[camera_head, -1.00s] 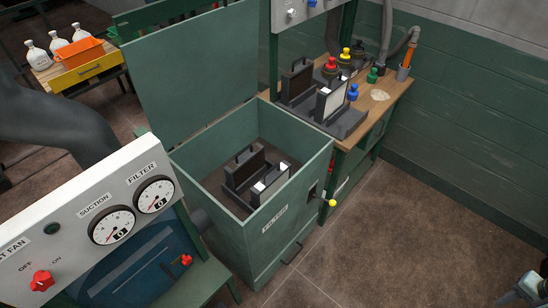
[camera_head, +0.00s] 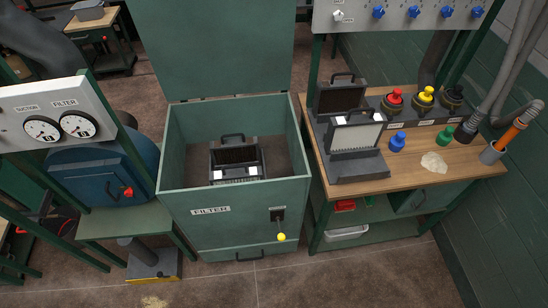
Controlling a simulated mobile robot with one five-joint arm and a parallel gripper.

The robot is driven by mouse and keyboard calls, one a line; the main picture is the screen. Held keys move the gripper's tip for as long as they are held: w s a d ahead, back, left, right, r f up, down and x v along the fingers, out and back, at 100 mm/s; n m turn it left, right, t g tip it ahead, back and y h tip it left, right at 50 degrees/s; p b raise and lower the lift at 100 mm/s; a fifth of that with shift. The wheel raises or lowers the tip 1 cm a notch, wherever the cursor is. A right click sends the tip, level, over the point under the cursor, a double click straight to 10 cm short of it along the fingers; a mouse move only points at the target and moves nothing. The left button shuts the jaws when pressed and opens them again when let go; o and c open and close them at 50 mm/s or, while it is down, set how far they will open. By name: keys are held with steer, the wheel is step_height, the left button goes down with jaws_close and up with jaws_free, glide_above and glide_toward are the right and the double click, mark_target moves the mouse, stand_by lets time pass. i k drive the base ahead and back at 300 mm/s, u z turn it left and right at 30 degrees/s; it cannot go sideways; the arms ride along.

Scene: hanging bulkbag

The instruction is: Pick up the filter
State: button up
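The green box labelled FILTER (camera_head: 211,210) stands open in the middle, its lid raised. Inside it sits a dark filter (camera_head: 236,156) with a handle on top, in a dark frame with white corner blocks. On the wooden bench (camera_head: 437,178) to the right, a filter with a white face (camera_head: 355,136) and a top handle stands upright in a dark rack (camera_head: 359,167). A darker filter (camera_head: 340,97) with a handle stands behind it in the rack. Which filter is meant cannot be told. My gripper is not in view.
A lever with a yellow knob (camera_head: 281,237) sticks out from the box front. The bench also holds red, yellow, blue and green knobbed pieces and a cup (camera_head: 491,153) with an orange-handled tool. A gauge panel (camera_head: 58,115) stands left. Floor shows in front.

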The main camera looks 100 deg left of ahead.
mark_target(224, 152)
steer(key=u, duration=0.05)
steer(key=i, duration=0.65)
steer(key=u, duration=5.2)
steer(key=i, duration=1)
steer(key=z, duration=0.05)
